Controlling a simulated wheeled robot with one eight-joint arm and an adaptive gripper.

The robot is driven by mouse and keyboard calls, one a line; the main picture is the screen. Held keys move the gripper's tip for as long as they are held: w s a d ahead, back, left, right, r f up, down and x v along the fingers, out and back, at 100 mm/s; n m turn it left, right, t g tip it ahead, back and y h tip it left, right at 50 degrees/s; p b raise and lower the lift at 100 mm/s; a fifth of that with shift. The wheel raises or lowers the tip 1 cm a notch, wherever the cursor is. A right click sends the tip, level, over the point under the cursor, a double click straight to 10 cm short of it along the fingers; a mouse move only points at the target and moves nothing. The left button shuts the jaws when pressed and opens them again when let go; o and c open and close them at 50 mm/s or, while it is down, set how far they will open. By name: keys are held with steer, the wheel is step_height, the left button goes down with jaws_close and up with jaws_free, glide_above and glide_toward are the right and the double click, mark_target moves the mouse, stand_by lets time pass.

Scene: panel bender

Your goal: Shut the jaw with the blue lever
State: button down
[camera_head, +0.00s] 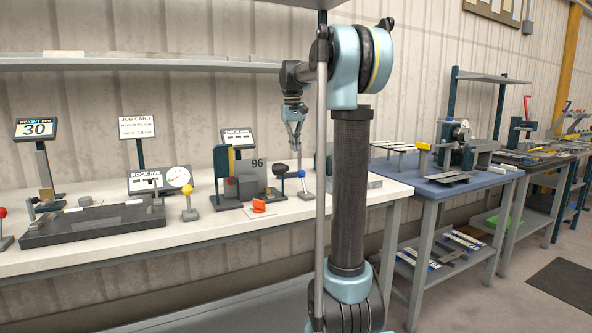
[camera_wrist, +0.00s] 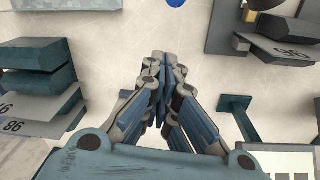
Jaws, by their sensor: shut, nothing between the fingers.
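My gripper (camera_head: 296,146) points down above the white bench, to the right of the block numbered 96. In the wrist view its fingers (camera_wrist: 161,62) are together with nothing between them. A blue round knob (camera_wrist: 176,2), likely the blue lever's end, is cut off at the top edge of the wrist view, apart from the fingertips. In the head view a small bluish knob on a stem (camera_head: 302,174) stands just below my gripper. A dark jaw-like block pair (camera_wrist: 38,62) with a gap is at the left of the wrist view; I cannot tell which jaw the lever works.
The block numbered 96 (camera_head: 240,178) stands on the white bench (camera_head: 120,255). A black-knobbed post (camera_head: 280,170) and an orange piece (camera_head: 259,206) are beside it. A yellow-knobbed post (camera_head: 189,190), gauge (camera_head: 178,177) and dark plate (camera_head: 100,225) are farther left. A shelf (camera_head: 140,63) runs above.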

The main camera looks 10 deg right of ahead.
mark_target(303, 182)
steer(key=shift+w, duration=0.2)
steer(key=f, duration=0.9)
steer(key=shift+w+d+f, duration=0.1)
steer(key=shift+d+f, duration=0.1)
steer(key=shift+f, duration=0.15)
steer(key=shift+s+f, duration=0.1)
steer(key=shift+s, duration=0.25)
steer(key=shift+s+d+r, duration=0.1)
steer(key=shift+s+r, duration=0.25)
steer(key=shift+s, duration=0.45)
steer(key=shift+s+d+r, duration=0.1)
steer(key=shift+s+r, duration=0.2)
steer(key=shift+s, duration=0.45)
steer(key=shift+s+d, duration=0.1)
